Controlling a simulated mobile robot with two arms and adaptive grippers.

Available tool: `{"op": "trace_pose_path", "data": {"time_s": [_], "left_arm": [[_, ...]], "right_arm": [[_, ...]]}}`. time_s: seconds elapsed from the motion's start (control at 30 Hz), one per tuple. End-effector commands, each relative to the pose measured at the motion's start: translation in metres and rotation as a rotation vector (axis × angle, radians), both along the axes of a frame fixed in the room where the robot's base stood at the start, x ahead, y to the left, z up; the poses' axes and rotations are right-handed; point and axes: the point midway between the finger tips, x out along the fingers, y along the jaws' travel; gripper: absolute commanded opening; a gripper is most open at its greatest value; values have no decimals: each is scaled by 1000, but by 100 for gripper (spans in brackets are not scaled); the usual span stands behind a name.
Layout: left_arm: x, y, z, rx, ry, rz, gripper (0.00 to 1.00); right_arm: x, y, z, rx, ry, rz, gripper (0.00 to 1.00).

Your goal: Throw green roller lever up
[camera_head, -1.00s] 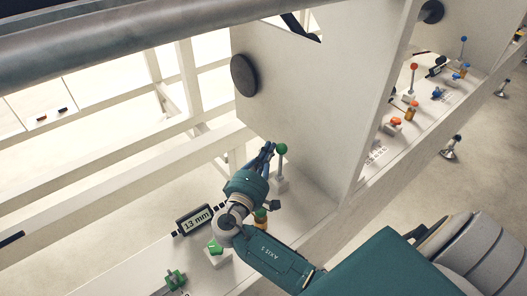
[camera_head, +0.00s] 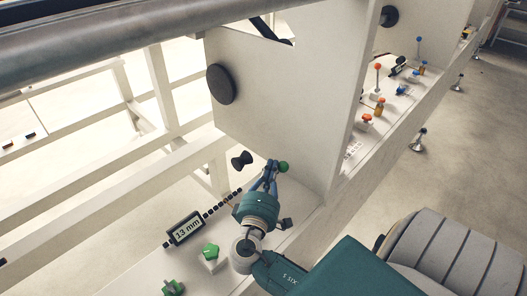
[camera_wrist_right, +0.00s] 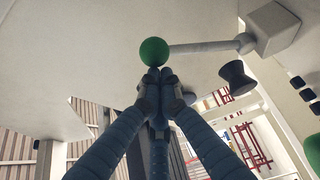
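The green roller lever has a green ball (camera_head: 284,167) on a grey rod. In the right wrist view the ball (camera_wrist_right: 154,52) is just beyond my fingertips, and the rod (camera_wrist_right: 205,46) runs right to a pale block (camera_wrist_right: 272,28). My right gripper (camera_head: 270,167) is beside the ball, on its left in the head view. In the wrist view its blue fingers (camera_wrist_right: 160,78) meet at the tips, with no object visible between them. Whether they touch the ball is unclear. In the head view the gripper hides the rod and block. My left gripper is not in view.
A display reading 13 mm (camera_head: 187,231), a green knob (camera_head: 210,251) and another green control (camera_head: 173,288) are on the near ledge. A dark spool (camera_head: 241,160) is left of the gripper. A white panel (camera_head: 290,110) stands behind; orange and blue controls lie beyond it.

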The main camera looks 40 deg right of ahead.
Motion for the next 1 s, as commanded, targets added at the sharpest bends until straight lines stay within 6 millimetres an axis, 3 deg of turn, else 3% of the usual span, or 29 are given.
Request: {"op": "trace_pose_path", "data": {"time_s": [0.17, 0.43, 0.57, 0.77, 1.0], "left_arm": [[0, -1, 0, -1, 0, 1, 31], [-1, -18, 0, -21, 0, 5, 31], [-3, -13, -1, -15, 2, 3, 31], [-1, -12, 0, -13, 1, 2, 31], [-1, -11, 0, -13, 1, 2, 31]], "right_arm": [[-1, -3, -1, 0, 0, -1, 0], [-1, -3, -1, 0, 0, -1, 0], [-2, -1, -1, 1, 1, 0, 0], [-18, 21, -4, 5, 3, 0, 0], [-47, 64, -5, 4, 4, 0, 0]]}}
